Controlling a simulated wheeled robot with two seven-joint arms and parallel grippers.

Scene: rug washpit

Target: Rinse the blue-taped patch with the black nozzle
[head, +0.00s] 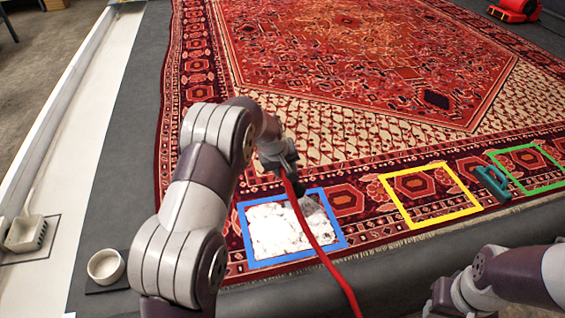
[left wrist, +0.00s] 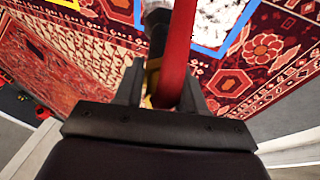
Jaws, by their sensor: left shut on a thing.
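The blue-taped patch (head: 242,232) lies on the rug's front border, a square blue tape frame filled with white foam. Its upper right part looks greyer. My left gripper (head: 287,172) is above the far edge of this patch and shut on the black nozzle (left wrist: 158,22), which the gripper partly hides in the head view. A red hose (head: 319,248) runs from the gripper across the patch towards me, and passes close in front of the left wrist view (left wrist: 178,55). My right gripper (head: 440,299) is low at the bottom right, its fingers unclear.
A yellow tape frame (head: 436,221) and a green one (head: 535,188) lie further right, with a teal tool (head: 492,182) between them. A white bowl (head: 106,267) and a pale basket (head: 25,234) stand at left. A red device (head: 515,10) is far right.

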